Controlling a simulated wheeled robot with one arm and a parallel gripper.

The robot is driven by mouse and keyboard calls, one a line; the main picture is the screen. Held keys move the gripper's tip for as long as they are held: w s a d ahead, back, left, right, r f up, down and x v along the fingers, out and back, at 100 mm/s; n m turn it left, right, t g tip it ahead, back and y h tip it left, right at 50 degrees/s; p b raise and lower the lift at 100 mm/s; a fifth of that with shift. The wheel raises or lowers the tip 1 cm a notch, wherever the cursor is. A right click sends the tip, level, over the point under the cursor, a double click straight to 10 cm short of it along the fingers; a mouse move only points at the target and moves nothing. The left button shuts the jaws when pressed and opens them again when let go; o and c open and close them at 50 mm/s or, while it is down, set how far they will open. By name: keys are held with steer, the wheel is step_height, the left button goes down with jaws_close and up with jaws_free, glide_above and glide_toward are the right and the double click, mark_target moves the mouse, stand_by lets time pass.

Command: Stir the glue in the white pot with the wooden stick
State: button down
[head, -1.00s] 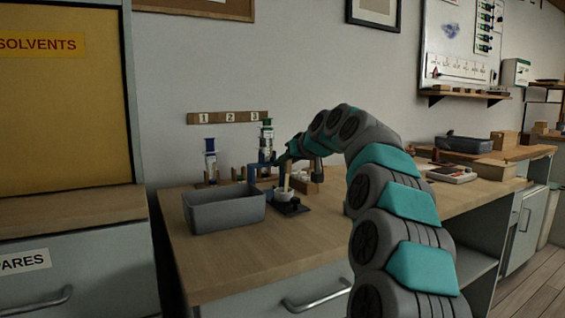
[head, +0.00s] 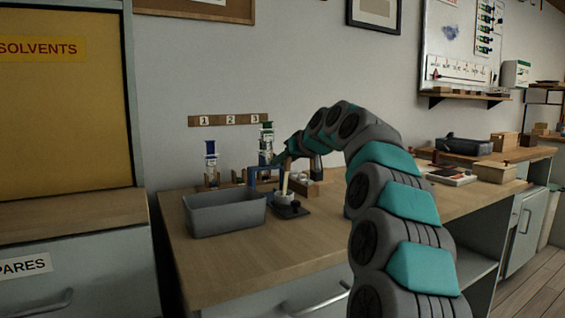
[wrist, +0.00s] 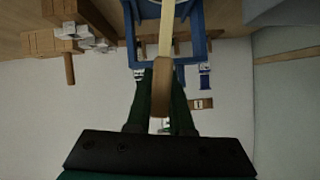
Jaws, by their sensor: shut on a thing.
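The small white pot (head: 286,198) stands on a dark base on the workbench, right of the grey bin. The wooden stick (head: 285,183) stands nearly upright with its lower end in the pot's mouth; the glue inside cannot be seen. In the wrist view, the stick (wrist: 167,40) runs to a thicker wooden handle (wrist: 160,88) between the two dark green fingers of my gripper (wrist: 161,100). My gripper is shut on it. A blue frame (wrist: 198,45) shows around the stick there; whether it touches the stick cannot be told.
The grey bin (head: 225,213) is close on the left. Blue-topped (head: 210,163) and green-topped (head: 266,142) syringe-like items stand behind, under a numbered strip (head: 228,119). A wooden block holder (head: 306,187) is just right of the pot. The bench front is clear.

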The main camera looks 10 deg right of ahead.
steer(key=shift+w+d+r+p, duration=0.15)
steer(key=shift+r+p, duration=0.45)
steer(key=shift+r, duration=0.25)
steer(key=shift+w+d+r+p, duration=0.1)
steer(key=shift+r+p, duration=0.45)
steer(key=shift+r, duration=0.25)
step_height(320, 180, up, 5)
steer(key=p, duration=0.4)
